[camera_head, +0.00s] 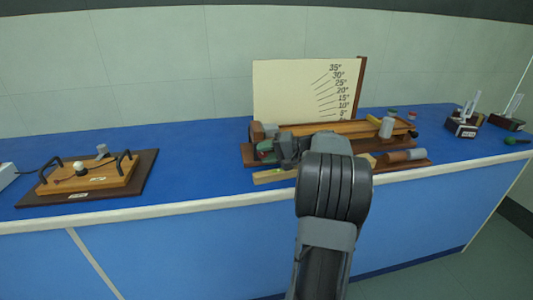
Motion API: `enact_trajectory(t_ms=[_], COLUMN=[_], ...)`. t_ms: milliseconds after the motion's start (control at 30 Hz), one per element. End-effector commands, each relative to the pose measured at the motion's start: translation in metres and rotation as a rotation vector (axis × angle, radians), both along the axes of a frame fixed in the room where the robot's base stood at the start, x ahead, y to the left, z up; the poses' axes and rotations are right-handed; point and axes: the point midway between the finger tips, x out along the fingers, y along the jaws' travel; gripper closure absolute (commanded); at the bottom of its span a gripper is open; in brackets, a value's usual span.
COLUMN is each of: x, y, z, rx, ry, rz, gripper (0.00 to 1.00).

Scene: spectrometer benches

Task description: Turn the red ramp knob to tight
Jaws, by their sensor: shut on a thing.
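The ramp apparatus stands on the blue bench, with a wooden ramp (345,128) in front of a cream angle board (300,88) marked in degrees. My gripper (272,151) is at the ramp's left end, shut on what looks like the red ramp knob (267,156). Only a small dark red and green patch shows there, and my gripper covers the rest. The knob's turned position cannot be read. My arm hides the middle front of the apparatus.
A wooden board with black handles (85,179) stands at the left. A grey cylinder (386,127) is on the ramp, and brown and grey blocks (405,156) lie in front. Tuning forks on boxes (463,122) stand at the right. Bench between left board and ramp is clear.

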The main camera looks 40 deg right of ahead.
Motion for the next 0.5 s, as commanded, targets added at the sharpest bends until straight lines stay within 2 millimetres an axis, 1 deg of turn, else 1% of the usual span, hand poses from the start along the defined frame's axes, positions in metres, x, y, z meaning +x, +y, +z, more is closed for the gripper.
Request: enact_trajectory(t_ms=[133,167,400,500], x=[-0.0002,-0.0002,-0.0001,0.0], y=[0.0001,0.0001,0.0002,0.0002], z=[-0.0007,-0.0007,-0.0005,-0.0004], rx=[0.001,0.001,0.0,0.0], ry=[0.002,0.002,0.002,0.002], rz=[0.0,0.0,0.001,0.001], gripper=[0.88,0.62,0.4,0.4])
